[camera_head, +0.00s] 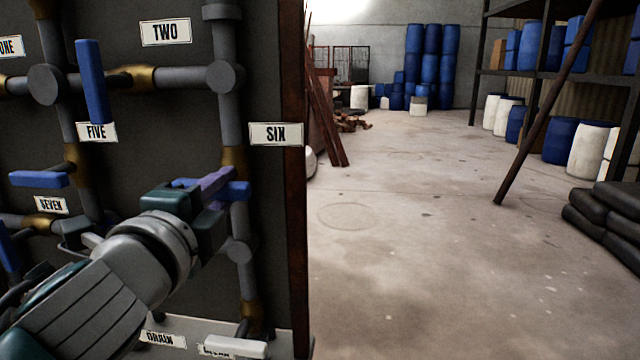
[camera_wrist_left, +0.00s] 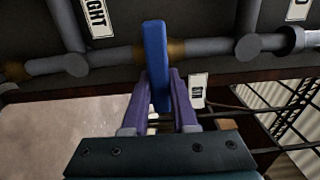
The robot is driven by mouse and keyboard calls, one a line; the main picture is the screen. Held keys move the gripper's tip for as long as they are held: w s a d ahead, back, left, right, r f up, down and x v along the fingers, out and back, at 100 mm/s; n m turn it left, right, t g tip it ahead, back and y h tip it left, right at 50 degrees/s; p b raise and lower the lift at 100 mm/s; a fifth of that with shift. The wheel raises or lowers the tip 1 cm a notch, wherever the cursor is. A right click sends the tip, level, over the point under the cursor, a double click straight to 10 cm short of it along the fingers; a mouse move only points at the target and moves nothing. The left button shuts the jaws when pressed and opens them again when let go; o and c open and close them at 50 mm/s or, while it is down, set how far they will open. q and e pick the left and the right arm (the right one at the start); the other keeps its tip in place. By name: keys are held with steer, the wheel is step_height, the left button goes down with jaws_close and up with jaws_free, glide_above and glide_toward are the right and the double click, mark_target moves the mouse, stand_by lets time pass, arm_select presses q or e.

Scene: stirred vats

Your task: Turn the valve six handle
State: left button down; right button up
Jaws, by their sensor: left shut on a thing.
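The valve six handle (camera_head: 239,190) is a blue bar on the brass part of a grey upright pipe, below and left of the "SIX" label (camera_head: 275,134). It lies roughly level in the head view. My left gripper (camera_head: 217,184) is at this handle, with its purple fingers closed around it. In the left wrist view the blue handle (camera_wrist_left: 155,55) stands between the two fingers (camera_wrist_left: 162,100), its far end sticking out past them. Part of the handle is hidden by the gripper in the head view. My right gripper is not in view.
A white handle (camera_head: 235,347) is at the panel's bottom. The panel ends at a rusty edge (camera_head: 293,200). Open concrete floor (camera_head: 400,230) lies to the right.

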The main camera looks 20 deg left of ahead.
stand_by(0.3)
arm_select(q)
steer(key=c, duration=0.7)
jaws_free()
steer(key=b+v, duration=0.1)
steer(key=v, duration=0.9)
steer(key=shift+a, duration=0.1)
